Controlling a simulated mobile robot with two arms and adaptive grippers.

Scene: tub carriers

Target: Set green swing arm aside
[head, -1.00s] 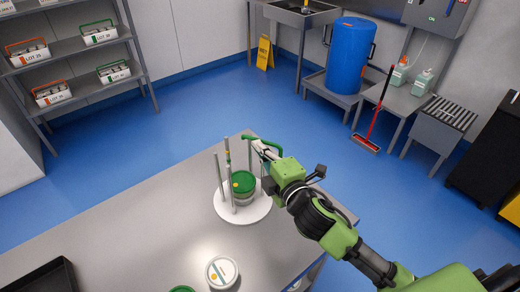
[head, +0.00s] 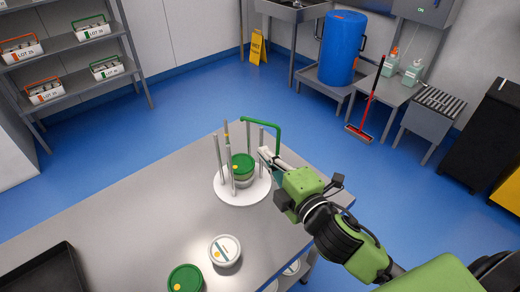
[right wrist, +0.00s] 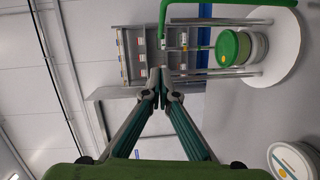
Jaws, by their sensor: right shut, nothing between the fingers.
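The green swing arm (head: 262,122) sits atop a rear post of the tub carrier (head: 256,195). It points right, beyond the white round base, and its end bends down. It also shows at the top of the right wrist view (right wrist: 205,21). Inside the posts stands a tub with a green lid (head: 243,161), which the arm does not cover. My right gripper (head: 264,153) is shut and empty, just below and left of the arm's hanging end. In the right wrist view its fingertips (right wrist: 160,76) are together, apart from the arm. My left gripper is not in view.
A white-lidded tub (head: 225,249) and a green-lidded tub (head: 185,279) stand on the steel table (head: 130,215) in front of the carrier. A black tray (head: 45,277) lies at the left. The table's middle left is clear.

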